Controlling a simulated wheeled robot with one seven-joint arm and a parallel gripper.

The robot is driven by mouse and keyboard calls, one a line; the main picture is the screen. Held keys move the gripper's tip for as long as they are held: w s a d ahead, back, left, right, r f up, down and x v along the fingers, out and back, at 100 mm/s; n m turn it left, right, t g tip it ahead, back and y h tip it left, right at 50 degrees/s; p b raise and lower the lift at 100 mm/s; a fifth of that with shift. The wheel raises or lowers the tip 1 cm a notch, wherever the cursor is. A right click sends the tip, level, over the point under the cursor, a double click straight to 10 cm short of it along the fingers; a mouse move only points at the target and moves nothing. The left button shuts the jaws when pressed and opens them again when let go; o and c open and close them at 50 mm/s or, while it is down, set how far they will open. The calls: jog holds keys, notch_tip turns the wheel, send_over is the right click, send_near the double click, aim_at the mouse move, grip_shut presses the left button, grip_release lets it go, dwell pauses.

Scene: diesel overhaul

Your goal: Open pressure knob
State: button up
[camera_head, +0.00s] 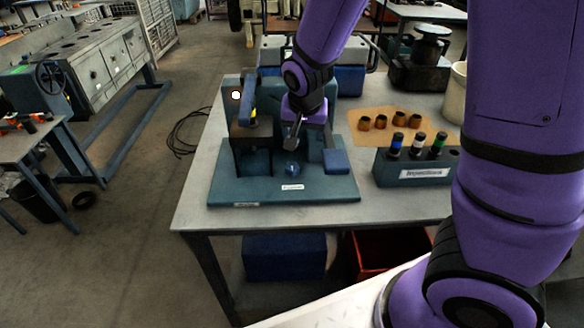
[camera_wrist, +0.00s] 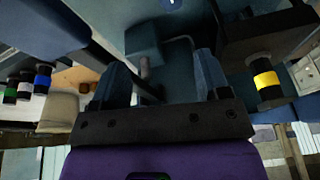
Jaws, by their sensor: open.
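The teal test rig (camera_head: 225,194) stands on the grey workbench, with a flat base and upright blocks. A small round blue knob (camera_head: 292,169) sits low at the middle of its base; I cannot tell for sure that it is the pressure knob. My gripper (camera_head: 296,134) is above and behind this knob, among the rig's uprights, apart from it. In the wrist view my gripper (camera_wrist: 160,74) has its two fingers wide apart. A short grey stem (camera_wrist: 145,70) and a blue block (camera_wrist: 143,38) show beyond and between them; whether the stem touches a finger is unclear.
A blue lever (camera_head: 248,100) and a yellow-banded part (camera_wrist: 265,80) stand close beside my gripper. To the right are a rack (camera_head: 415,173) with banded injectors and several copper cups (camera_head: 381,122) on a brown sheet. The rig base's front is clear.

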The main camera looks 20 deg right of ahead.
jog(key=h, duration=0.1)
send_near(292, 167)
jog(key=x, duration=1)
jog(key=shift+w+d+f, duration=0.1)
jog(key=shift+w+f, duration=0.1)
jog(key=shift+f, duration=0.15)
jog(key=c, duration=0.9)
